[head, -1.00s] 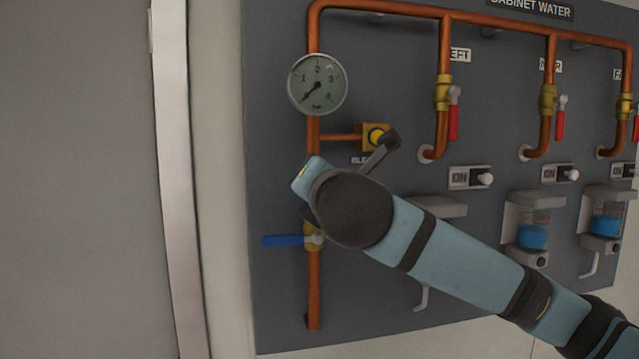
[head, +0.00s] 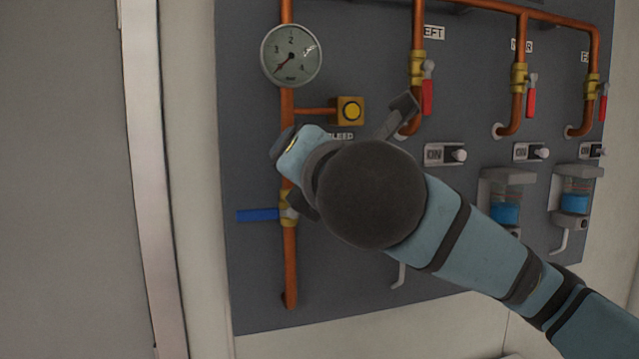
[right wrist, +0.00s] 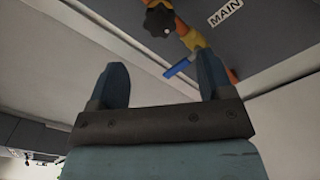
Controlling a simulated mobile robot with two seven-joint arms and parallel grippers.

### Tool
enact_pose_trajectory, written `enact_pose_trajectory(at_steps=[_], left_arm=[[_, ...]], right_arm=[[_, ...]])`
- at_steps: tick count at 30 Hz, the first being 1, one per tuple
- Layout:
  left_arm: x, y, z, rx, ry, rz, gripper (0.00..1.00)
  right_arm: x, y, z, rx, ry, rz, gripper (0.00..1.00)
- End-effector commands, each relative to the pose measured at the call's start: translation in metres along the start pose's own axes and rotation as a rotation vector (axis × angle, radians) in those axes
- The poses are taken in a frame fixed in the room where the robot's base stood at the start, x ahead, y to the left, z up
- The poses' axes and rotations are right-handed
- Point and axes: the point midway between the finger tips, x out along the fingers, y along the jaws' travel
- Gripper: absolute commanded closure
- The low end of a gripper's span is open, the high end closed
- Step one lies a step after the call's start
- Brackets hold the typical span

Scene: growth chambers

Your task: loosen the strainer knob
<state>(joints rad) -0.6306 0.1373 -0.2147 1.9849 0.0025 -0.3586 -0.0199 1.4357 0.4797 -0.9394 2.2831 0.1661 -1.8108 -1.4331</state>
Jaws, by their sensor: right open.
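In the right wrist view a black lobed knob (right wrist: 158,20), which I take to be the strainer knob, sits at the top edge beside the brass fitting (right wrist: 193,38). It lies beyond my right gripper (right wrist: 163,60), whose two fingers are apart with nothing between them. The fingers do not touch the knob. In the head view my right arm covers the lower pipe above the blue-handled valve, and I cannot make out the knob clearly there. My left gripper is in neither view.
Red-handled valves (head: 427,98), switches (head: 445,154) and blue-liquid bottles (head: 505,213) are to the right. A pale door frame (head: 150,180) stands left.

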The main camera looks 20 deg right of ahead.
Motion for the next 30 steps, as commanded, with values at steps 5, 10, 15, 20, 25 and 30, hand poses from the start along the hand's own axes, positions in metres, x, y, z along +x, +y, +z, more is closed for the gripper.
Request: enact_pose_trajectory(at_steps=[5,10,15,20,25,30], left_arm=[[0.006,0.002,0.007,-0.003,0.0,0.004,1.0],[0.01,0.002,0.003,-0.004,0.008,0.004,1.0],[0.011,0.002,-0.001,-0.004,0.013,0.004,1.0],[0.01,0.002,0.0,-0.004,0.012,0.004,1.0],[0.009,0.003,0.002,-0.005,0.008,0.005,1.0],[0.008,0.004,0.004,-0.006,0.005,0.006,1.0]], right_arm=[[-0.028,0.0,-0.001,0.0,-0.001,0.002,0.26],[-0.039,0.0,0.0,-0.001,0.0,0.0,0.26],[-0.04,0.0,0.0,-0.001,0.0,-0.001,0.26],[-0.039,-0.001,-0.001,0.002,0.002,-0.001,0.26],[-0.025,-0.008,-0.02,0.075,0.06,0.003,0.26],[0.004,-0.027,-0.065,0.273,0.185,0.003,0.26]])
